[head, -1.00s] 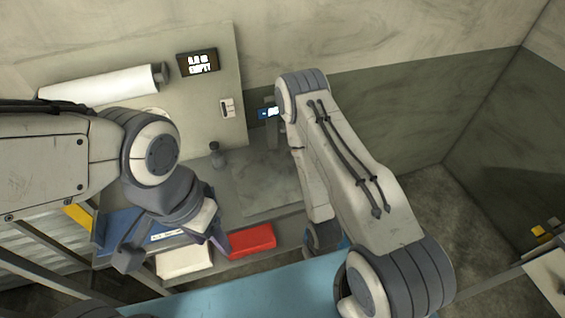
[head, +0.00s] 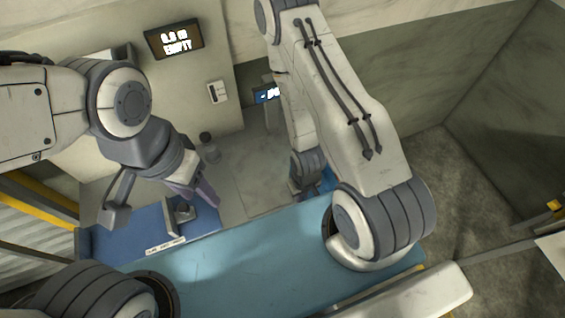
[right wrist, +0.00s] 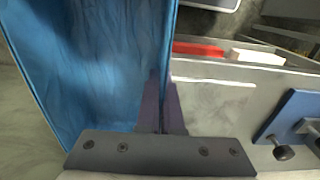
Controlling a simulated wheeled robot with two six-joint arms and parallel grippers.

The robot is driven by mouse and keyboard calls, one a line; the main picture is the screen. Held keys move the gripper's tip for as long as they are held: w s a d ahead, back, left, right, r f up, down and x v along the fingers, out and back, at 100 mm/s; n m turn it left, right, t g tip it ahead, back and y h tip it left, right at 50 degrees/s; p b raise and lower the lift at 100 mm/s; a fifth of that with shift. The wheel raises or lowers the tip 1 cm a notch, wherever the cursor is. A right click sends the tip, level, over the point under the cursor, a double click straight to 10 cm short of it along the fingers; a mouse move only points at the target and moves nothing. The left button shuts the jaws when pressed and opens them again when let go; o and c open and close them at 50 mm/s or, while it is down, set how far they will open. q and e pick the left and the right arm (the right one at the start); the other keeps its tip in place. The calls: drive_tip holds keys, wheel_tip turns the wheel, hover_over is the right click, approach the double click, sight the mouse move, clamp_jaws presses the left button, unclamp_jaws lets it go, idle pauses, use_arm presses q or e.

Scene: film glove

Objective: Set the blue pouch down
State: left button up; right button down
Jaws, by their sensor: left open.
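The blue pouch (right wrist: 95,60) fills the left of the right wrist view. Its near edge runs between the purple fingers of my right gripper (right wrist: 161,108), which are shut on it. In the head view only a small piece of the pouch (head: 327,183) shows beside my right arm, which hides most of it and that gripper. I cannot tell there whether the pouch touches the grey worktop (head: 248,180). My left gripper (head: 158,203) is open, over a blue panel (head: 125,232) with a metal fitting, at the left.
A display (head: 174,40) reading EMPTY and a switch (head: 217,92) are on the back panel. A small dark bottle (head: 208,148) stands on the worktop. A red item (right wrist: 198,48) and a white item (right wrist: 255,57) lie beyond the worktop's edge in the right wrist view.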

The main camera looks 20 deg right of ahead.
sight(289, 171)
drive_tip(key=w+b, duration=0.3)
drive_tip(key=b, duration=0.2)
drive_tip(key=w+b, duration=0.2)
drive_tip(key=b, duration=0.1)
drive_tip(key=shift+w+f, duration=0.3)
drive_tip(key=shift+f, duration=0.1)
drive_tip(key=w, duration=0.2)
drive_tip(key=w+r+p, duration=0.1)
drive_tip(key=w, duration=0.1)
drive_tip(key=shift+a, duration=0.1)
drive_tip(key=shift+w+f+p, duration=0.1)
drive_tip(key=shift+w+p, duration=0.2)
drive_tip(key=shift+w, duration=0.3)
drive_tip(key=w, duration=0.2)
drive_tip(key=w+f, duration=0.1)
drive_tip(key=shift+w+b, duration=0.35)
drive_tip(key=shift+f, duration=0.3)
drive_tip(key=shift+s, duration=0.1)
drive_tip(key=shift+f+b, duration=0.2)
drive_tip(key=shift+b, duration=0.2)
drive_tip(key=c, duration=1.1)
unclamp_jaws()
drive_tip(key=shift+r, duration=0.1)
